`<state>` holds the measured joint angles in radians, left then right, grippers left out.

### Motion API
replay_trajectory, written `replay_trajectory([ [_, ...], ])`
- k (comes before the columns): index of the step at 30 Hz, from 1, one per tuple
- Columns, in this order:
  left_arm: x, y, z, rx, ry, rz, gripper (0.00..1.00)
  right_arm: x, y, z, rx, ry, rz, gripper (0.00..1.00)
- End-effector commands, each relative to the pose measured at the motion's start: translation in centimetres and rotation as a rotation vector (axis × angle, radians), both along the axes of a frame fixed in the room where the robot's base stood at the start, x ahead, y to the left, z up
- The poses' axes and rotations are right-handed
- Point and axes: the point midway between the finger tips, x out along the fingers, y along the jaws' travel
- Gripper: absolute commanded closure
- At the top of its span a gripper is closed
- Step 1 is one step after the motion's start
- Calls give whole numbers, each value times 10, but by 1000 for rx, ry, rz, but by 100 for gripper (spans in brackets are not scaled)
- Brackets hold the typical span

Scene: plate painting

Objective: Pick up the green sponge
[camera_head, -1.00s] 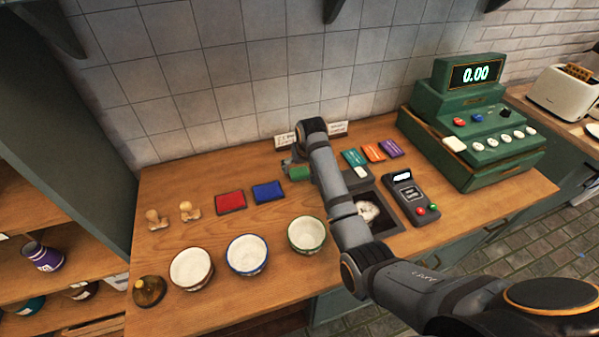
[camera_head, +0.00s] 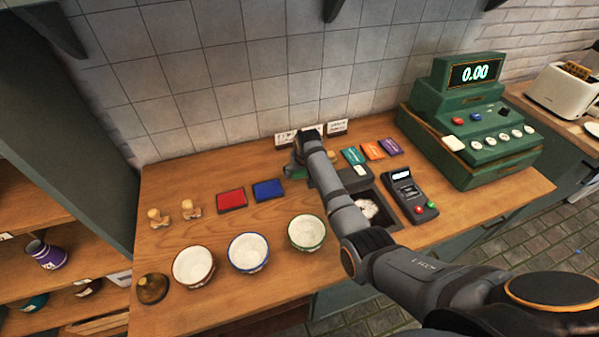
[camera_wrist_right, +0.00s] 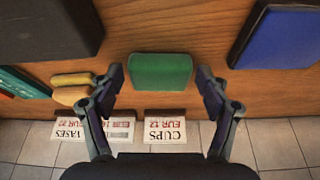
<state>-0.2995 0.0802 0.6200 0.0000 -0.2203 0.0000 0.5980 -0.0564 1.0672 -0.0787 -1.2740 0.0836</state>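The green sponge (camera_wrist_right: 160,72) lies on the wooden counter in the right wrist view. My right gripper (camera_wrist_right: 160,82) is open, with one finger on each side of the sponge and a gap visible at both sides. In the head view my right gripper (camera_head: 298,160) is low over the back of the counter, and the sponge is mostly hidden there. My left gripper is not in view.
A blue pad (camera_head: 268,190) and a red pad (camera_head: 231,199) lie left of the gripper. Price cards (camera_wrist_right: 165,131) stand behind the sponge by the tiled wall. Several bowls (camera_head: 306,232) stand in front. A card reader (camera_head: 408,196) is to the right.

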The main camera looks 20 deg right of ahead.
Motion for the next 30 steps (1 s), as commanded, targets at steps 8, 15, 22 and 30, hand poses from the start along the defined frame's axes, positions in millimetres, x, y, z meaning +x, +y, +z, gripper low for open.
replay_trajectory([
  [8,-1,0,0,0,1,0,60,0,0,0,0,0,0,58],
  [15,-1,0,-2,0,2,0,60,0,0,2,0,0,0,58],
  [22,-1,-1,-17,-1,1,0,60,-4,-7,38,-2,-4,-3,58],
  [30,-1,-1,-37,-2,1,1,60,-51,-57,96,-7,-3,-3,58],
])
